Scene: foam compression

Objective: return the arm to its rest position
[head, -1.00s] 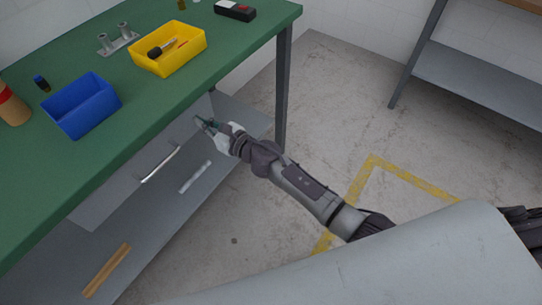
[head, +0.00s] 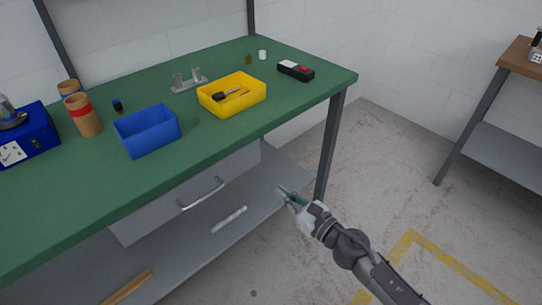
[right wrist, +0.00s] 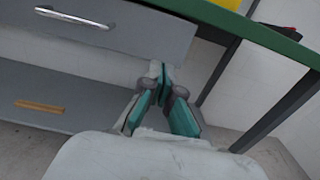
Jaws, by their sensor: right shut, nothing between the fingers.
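My right gripper (head: 284,193) is in the head view, below and in front of the green workbench's right end, beside the lower shelf in the picture. Its teal-padded fingers also show in the right wrist view (right wrist: 160,78), with the tips together and nothing between them. My right arm reaches in from the lower right of the head view. My left gripper is not in view.
The green workbench (head: 215,145) carries a blue bin (head: 150,138), a yellow bin (head: 240,104) and a blue device (head: 35,145). Under it are a drawer handle (head: 201,194) and a shelf. A bench leg (head: 330,150) stands near my gripper.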

